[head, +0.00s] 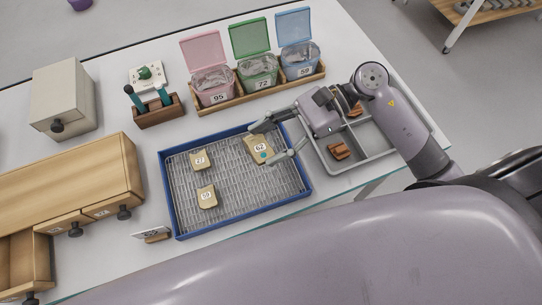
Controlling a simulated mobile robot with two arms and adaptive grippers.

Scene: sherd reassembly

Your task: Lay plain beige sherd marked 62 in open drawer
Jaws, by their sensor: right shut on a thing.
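The plain beige sherd marked 62 (259,149) is at the right side of the blue-rimmed tray (165,190), with a small blue spot on it. My right gripper (276,142) reaches in from the right, with one finger on each side of this sherd, and is shut on it. I cannot tell whether the sherd is lifted off the mesh. The open drawer (16,262) is at the lower left, in the wooden cabinet (75,180), partly cut off by the picture edge. My left gripper is not in view.
Sherds marked 27 (200,159) and 59 (207,196) lie in the tray. Behind are lidded bins in a wooden rack (240,96) and a brown tool holder (160,111). A grey divided tray (372,150) lies right. A small card (151,234) stands between tray and cabinet.

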